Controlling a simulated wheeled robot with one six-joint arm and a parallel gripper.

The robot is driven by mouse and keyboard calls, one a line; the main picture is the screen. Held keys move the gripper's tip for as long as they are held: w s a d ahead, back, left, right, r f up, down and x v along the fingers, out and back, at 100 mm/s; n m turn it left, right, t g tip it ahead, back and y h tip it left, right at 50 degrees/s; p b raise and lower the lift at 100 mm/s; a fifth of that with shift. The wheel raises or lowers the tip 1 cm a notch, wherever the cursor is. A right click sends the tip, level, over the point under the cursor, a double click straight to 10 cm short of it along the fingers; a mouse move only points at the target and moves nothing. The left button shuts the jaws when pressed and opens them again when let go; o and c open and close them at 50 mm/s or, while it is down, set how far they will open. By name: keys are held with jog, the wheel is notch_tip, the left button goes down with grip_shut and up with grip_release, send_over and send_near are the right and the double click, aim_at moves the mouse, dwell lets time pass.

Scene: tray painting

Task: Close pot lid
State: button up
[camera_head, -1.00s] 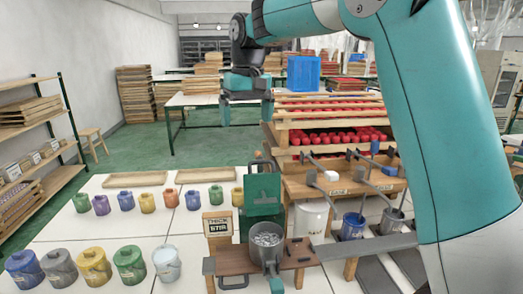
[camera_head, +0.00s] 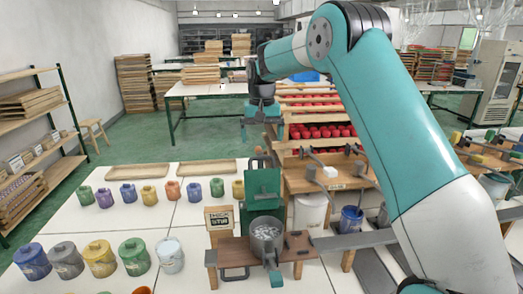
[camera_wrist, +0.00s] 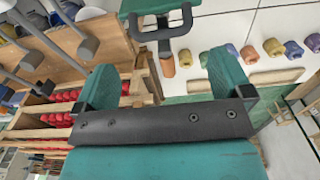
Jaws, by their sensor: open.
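The grey pot (camera_head: 267,241) stands on a small brown wooden stand, with pale contents showing in its open top. Its green lid (camera_head: 262,183) stands upright at the pot's far side, with a dark loop handle (camera_head: 258,161) at its top. In the wrist view the green lid (camera_wrist: 133,6) and its dark handle (camera_wrist: 166,33) show at the top, beyond the fingertips. My gripper (camera_head: 262,133) is open and empty, above the lid and apart from it. Its two teal fingers (camera_wrist: 163,75) stand wide apart in the wrist view.
Several lidded paint pots (camera_head: 100,258) line the white table at left.

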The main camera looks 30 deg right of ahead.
aim_at(262, 153)
notch_tip(262, 153, down, 6)
jog(key=shift+r+p, duration=0.1)
jog(key=shift+p, duration=0.55)
